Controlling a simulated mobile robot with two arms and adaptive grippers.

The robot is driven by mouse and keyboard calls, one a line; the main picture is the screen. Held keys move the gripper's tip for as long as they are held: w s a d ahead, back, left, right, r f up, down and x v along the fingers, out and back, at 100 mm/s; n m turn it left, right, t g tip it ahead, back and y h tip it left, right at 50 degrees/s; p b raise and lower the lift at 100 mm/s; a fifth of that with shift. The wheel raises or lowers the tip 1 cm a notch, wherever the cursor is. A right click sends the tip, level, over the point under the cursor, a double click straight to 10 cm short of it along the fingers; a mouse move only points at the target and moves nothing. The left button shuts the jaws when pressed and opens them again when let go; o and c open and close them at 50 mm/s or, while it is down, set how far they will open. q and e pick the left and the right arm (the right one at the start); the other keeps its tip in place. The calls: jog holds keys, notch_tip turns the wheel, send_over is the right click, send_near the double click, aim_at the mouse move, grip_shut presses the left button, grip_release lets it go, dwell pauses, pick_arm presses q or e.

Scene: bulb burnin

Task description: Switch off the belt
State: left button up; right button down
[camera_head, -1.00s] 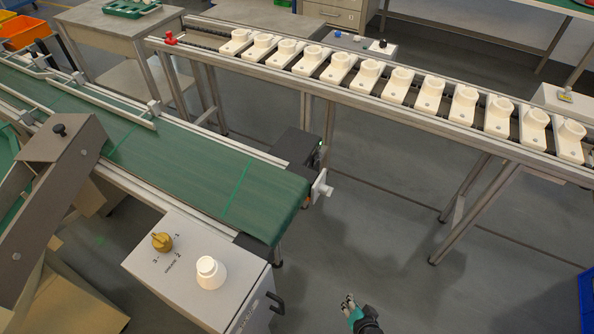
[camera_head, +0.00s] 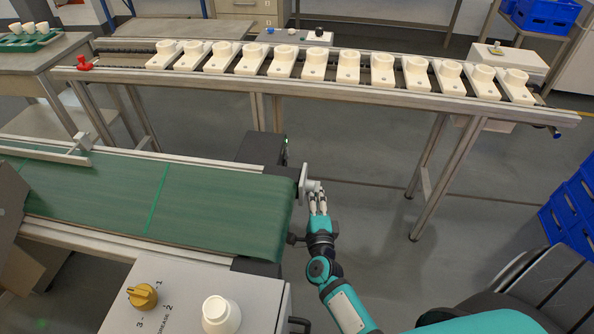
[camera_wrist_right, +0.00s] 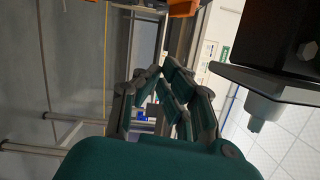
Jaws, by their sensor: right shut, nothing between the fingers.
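The belt (camera_head: 215,205) is a green conveyor with a bright green line across it, ending near the middle of the head view. At its end a pale plate with a knob-like part (camera_head: 305,184) sticks out. My right gripper (camera_head: 318,196) is shut and empty, close beside this plate; contact cannot be told. A grey control box (camera_head: 180,300) carries a yellow rotary knob (camera_head: 142,296) with numbered positions. My left gripper is out of view.
A rack (camera_head: 330,88) with a row of white holders runs behind the belt. Blue crates (camera_head: 570,205) stand at the right. A white round part (camera_head: 220,314) sits on the control box. Open floor lies between belt and rack.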

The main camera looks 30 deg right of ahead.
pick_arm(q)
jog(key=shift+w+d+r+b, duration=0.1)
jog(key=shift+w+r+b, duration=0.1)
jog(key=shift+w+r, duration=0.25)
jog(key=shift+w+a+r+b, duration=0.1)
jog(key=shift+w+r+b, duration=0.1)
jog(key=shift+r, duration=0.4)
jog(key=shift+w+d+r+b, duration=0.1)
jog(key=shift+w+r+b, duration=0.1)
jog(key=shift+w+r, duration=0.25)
pick_arm(e)
jog(key=w, duration=1.1)
jog(key=shift+w+d+r, duration=0.25)
jog(key=shift+d+r, duration=0.05)
jog(key=shift+d, duration=0.05)
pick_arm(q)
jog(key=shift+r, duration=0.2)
pick_arm(e)
jog(key=shift+r, duration=0.1)
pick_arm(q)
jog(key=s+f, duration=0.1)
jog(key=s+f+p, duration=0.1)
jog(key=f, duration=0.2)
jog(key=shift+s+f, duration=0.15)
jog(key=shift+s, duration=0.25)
pick_arm(e)
jog(key=shift+w+a+r+n, duration=0.15)
jog(key=shift+w+a+n, duration=0.1)
jog(key=shift+n, duration=0.25)
